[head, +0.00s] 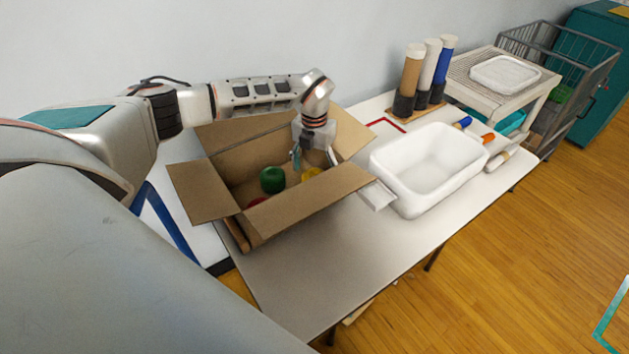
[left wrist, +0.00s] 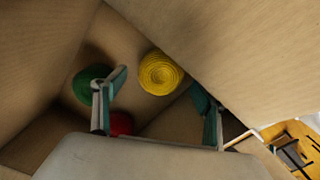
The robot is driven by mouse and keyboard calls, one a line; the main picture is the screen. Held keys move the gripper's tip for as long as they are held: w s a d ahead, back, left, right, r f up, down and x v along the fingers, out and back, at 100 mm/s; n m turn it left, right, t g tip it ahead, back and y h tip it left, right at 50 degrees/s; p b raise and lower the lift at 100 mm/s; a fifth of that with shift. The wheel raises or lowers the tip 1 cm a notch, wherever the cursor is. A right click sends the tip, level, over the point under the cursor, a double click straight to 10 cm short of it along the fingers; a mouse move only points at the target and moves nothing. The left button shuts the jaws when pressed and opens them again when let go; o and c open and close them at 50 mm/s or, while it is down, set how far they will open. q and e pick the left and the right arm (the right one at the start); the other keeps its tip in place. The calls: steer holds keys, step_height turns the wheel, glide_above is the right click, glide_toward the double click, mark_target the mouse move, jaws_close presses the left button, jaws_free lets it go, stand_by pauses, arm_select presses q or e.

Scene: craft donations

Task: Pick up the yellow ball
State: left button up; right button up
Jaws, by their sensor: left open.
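The yellow ball (left wrist: 160,73) looks wound like yarn and lies in the open cardboard box (head: 187,191). In the head view a part of the yellow ball (head: 311,173) shows below my left gripper (head: 301,158). In the left wrist view, the fingers of my left gripper (left wrist: 158,104) are spread wide, with the ball beyond the tips and between their lines. The gripper is open and empty, reaching down into the box. A green ball (head: 272,179) and a red ball (head: 257,201) lie left of the yellow one. My right gripper is not in view.
The box flaps stand spread outward. A white tub (head: 425,172) sits to the right on the table (head: 330,262). Several tubes (head: 412,70) stand on a wooden base behind it. Small rolls (head: 497,161) lie beside the tub. The table's front part is clear.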

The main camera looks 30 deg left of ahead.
arm_select(q)
steer(key=shift+f, duration=1.4)
steer(key=c, duration=1.2)
steer(key=shift+w+r, duration=0.1)
